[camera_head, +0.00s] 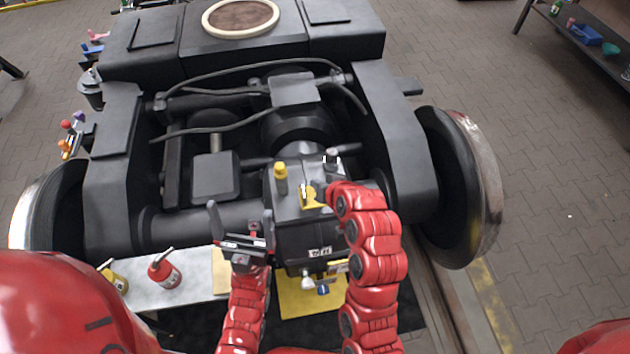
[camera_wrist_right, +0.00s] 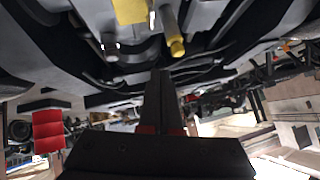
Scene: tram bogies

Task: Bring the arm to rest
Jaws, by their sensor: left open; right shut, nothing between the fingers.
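My left gripper (camera_head: 240,214) is open and empty, its fingers apart, in front of the bogie's axle tube in the head view. My right arm (camera_head: 372,245) reaches up beside the gearbox (camera_head: 308,232), its red links bent towards the gearbox top. In the head view I cannot make out the right fingers clearly. In the right wrist view my right gripper (camera_wrist_right: 163,78) is shut with nothing between its fingers. A yellow-capped post (camera_head: 280,177) stands on the gearbox; a yellow-ended rod (camera_wrist_right: 176,44) shows beyond the right fingertips.
The dark bogie frame (camera_head: 115,165) surrounds the gearbox, with a wheel (camera_head: 462,190) on the right.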

